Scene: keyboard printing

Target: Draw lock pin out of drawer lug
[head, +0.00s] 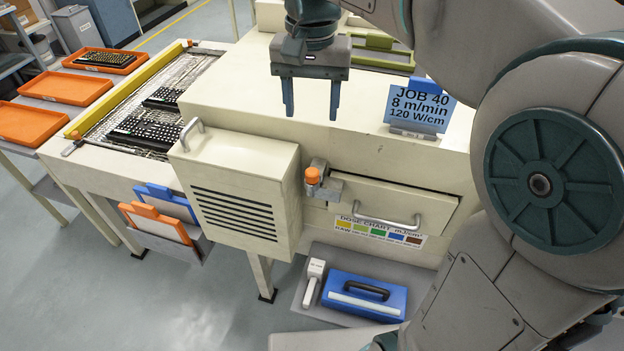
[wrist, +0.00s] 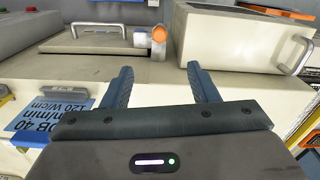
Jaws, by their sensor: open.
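The lock pin (head: 313,175) shows as an orange knob standing in the grey lug (head: 329,188) at the upper left corner of the drawer (head: 395,203). The drawer front is cream with a metal bar handle (head: 388,219) and looks closed. My gripper (head: 311,112) points down, open and empty, above the pin in the picture and apart from it. In the wrist view, the orange pin (wrist: 158,36) shows beyond and between my open fingertips (wrist: 160,72). The pin's shaft is hidden in the lug.
A louvred box (head: 237,200) with a handle juts out left of the pin. A blue job sign (head: 417,107) stands on the machine top to the right. A conveyor (head: 160,110) with keyboards lies left. A blue case (head: 362,295) sits on a low shelf below.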

